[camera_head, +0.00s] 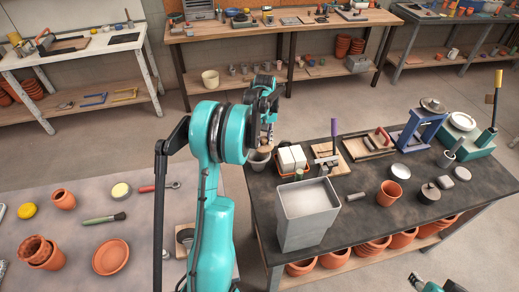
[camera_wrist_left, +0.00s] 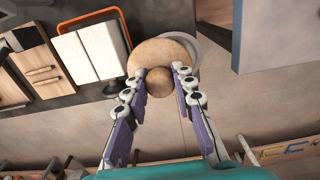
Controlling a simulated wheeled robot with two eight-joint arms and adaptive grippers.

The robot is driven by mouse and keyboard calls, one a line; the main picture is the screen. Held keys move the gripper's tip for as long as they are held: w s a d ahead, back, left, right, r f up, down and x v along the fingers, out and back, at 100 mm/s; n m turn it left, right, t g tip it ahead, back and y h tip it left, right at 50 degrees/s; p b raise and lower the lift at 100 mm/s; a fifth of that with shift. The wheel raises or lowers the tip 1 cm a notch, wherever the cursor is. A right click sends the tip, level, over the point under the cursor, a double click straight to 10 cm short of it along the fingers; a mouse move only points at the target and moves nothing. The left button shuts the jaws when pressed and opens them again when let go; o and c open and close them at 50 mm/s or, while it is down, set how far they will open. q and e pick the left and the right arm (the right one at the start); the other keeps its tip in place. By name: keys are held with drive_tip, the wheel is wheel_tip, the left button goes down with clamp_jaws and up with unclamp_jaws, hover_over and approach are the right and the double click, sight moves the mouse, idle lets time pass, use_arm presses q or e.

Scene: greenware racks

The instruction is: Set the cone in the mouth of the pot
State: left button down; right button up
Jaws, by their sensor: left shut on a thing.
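My left gripper (camera_head: 266,112) is above the left end of the dark table. In the left wrist view its two fingers (camera_wrist_left: 158,84) are shut on the cone (camera_wrist_left: 158,57), a tan round piece with a ball-like knob between the fingertips. The pot (camera_head: 258,161), small and grey, stands at the dark table's left edge, below the gripper. In the wrist view the pot's grey rim (camera_wrist_left: 190,45) shows partly behind the cone, which hides much of it. I cannot tell whether cone and pot touch.
White blocks (camera_head: 291,158) on an orange-edged tray lie right of the pot. A tall grey bin (camera_head: 307,218) stands in front of them. A wooden board with a purple-handled tool (camera_head: 334,135) is further right. Terracotta pots fill the shelf below.

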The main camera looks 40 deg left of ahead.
use_arm(q)
drive_tip(key=shift+s+a+f, duration=0.15)
drive_tip(key=shift+a+f, duration=0.25)
drive_tip(key=shift+a, duration=0.2)
drive_tip(key=shift+s+a+f, duration=0.1)
drive_tip(key=shift+a+f, duration=0.3)
drive_tip(key=shift+a, duration=0.15)
wheel_tip(320, 180, down, 3)
drive_tip(key=shift+f+b, duration=0.15)
drive_tip(key=shift+b, duration=0.3)
drive_tip(key=shift+f, duration=0.3)
drive_tip(key=shift+f, duration=0.15)
drive_tip(key=c, duration=1.3)
unclamp_jaws()
drive_tip(key=shift+o, duration=0.2)
